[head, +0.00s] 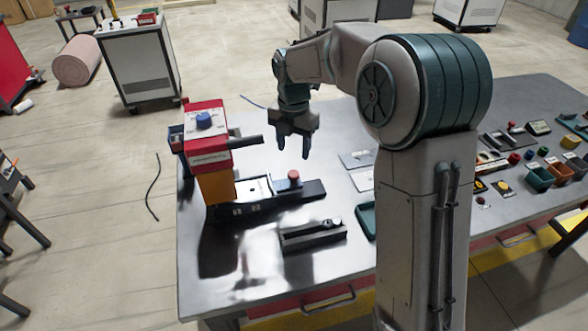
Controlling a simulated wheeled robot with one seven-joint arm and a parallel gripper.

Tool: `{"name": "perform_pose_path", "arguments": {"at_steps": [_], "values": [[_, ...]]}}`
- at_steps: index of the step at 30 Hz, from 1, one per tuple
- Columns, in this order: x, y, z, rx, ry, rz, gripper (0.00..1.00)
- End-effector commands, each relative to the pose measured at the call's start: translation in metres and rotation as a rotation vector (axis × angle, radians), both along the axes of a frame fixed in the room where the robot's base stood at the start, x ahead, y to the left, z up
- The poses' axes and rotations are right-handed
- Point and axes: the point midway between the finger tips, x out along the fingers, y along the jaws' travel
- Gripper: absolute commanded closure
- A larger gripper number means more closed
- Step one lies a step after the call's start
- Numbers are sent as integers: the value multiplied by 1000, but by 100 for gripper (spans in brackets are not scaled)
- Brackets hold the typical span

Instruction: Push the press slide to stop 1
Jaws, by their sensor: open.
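A press with a red head (207,150), a blue top knob and an orange column (216,188) stands at the left of the table. Its long black base (262,205) runs to the right and bears a light plate and a red knob (294,175), which looks like the handle of the press slide. Stop marks on it are too small to read. My gripper (294,147) points down with its fingers apart and empty. It appears above and behind the red knob, not touching it. The exact height gap is hard to judge.
A dark rail fixture (313,235) with a small knob lies in front of the press base. A black bar (237,142) sticks out right from the press head. Flat plates and a dark green tray lie to the right. The table (240,285) is bare at its front left.

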Motion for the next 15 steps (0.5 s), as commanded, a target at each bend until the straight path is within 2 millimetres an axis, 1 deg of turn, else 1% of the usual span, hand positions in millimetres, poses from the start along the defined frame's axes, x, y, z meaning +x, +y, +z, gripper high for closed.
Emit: {"name": "perform_pose_path", "arguments": {"at_steps": [1,3,9,15], "values": [[-1,0,-12,-2,5,0,48],[-1,-1,-27,-2,5,-1,48],[-1,-1,-63,-2,3,-1,48],[0,0,-82,-1,0,-1,48]]}}
